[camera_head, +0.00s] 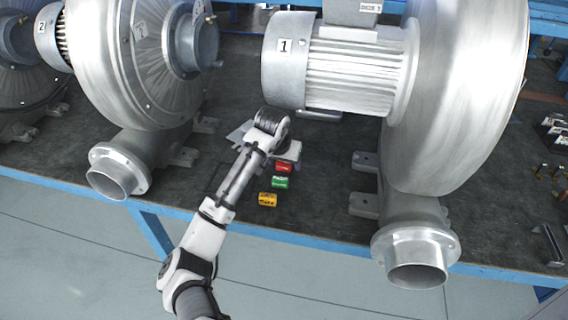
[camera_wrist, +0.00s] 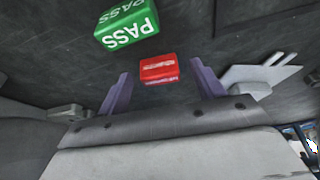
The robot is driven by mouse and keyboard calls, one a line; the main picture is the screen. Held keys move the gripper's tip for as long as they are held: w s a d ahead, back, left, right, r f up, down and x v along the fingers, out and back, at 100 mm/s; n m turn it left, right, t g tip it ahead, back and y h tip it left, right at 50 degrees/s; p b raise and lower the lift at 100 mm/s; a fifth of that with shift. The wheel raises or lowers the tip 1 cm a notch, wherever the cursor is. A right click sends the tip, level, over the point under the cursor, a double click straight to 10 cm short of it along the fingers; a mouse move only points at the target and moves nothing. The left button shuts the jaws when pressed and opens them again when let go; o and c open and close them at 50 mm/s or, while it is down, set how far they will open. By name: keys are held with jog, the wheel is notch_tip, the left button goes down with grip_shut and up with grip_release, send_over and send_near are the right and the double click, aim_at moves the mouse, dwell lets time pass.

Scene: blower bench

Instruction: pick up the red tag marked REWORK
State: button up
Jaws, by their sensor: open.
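The red tag (camera_head: 284,167) is a small block lying on the dark bench top, at the far end of a short row of tags. Its white print is too small to read in either view. In the wrist view the red tag (camera_wrist: 158,68) appears between the two purple fingers of my gripper (camera_wrist: 161,70), which stand apart with visible gaps on both sides of it. Contact with the tag is not visible. In the head view my gripper (camera_head: 288,150) is just behind the red tag, its fingers hidden.
A green PASS tag (camera_head: 280,182) lies close to the red one, with a yellow tag (camera_head: 267,199) nearer the bench edge. Large blowers stand left (camera_head: 150,70) and right (camera_head: 455,90); motor 1 (camera_head: 335,65) is behind. A pale flat piece (camera_wrist: 258,80) lies beside one finger.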

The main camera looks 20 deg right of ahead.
jog(key=shift+f, duration=0.15)
jog(key=c, duration=1.1)
jog(key=shift+o, duration=0.2)
